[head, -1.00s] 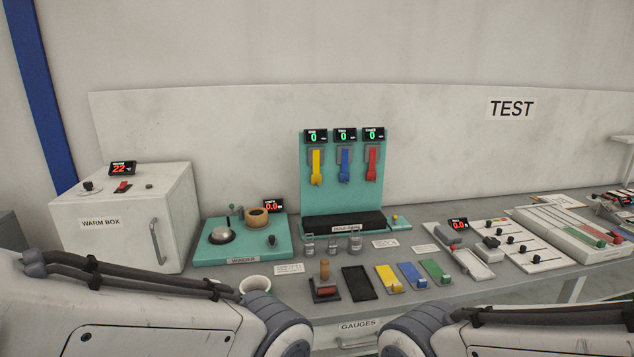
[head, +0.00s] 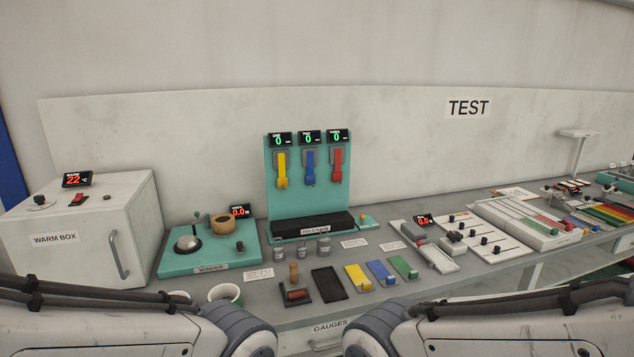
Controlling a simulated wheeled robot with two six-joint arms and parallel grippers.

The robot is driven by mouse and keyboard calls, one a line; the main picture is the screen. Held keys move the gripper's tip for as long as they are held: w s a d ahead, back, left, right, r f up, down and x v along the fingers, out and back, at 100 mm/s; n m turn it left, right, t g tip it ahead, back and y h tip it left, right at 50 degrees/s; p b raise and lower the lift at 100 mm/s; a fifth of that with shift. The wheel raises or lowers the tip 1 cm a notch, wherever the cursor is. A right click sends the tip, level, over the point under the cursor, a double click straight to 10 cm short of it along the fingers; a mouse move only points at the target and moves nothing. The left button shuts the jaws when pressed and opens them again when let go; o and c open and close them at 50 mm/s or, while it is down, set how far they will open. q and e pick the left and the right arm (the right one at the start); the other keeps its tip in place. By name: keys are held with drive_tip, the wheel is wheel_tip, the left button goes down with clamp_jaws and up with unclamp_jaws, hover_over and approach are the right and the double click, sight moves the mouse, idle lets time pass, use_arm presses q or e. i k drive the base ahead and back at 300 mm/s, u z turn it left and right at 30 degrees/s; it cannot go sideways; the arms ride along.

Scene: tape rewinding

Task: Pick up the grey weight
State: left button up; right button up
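Several small grey metal pieces that look like weights stand upright in a row on the bench, in front of the black-topped teal stand: a left one (head: 280,254), a middle one (head: 302,248) and a right one (head: 323,246). I cannot tell which one is the grey weight. Nothing is holding them. Both my arms show only as white links along the bottom edge, well in front of the weights. Neither gripper is in view, so what they hold is hidden.
The teal winder (head: 208,260) and the warm box (head: 85,230) stand to the left. A black tray (head: 328,283), a wooden-handled stamp (head: 294,284) and yellow, blue and green blocks (head: 357,277) lie in front. A slider board (head: 485,240) is at right.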

sight(279, 251)
drive_tip(key=k, duration=1.25)
drive_tip(key=z, duration=0.9)
drive_tip(key=i, duration=1.1)
drive_tip(key=u, duration=0.55)
drive_tip(key=i, duration=0.7)
drive_tip(key=u, duration=0.85)
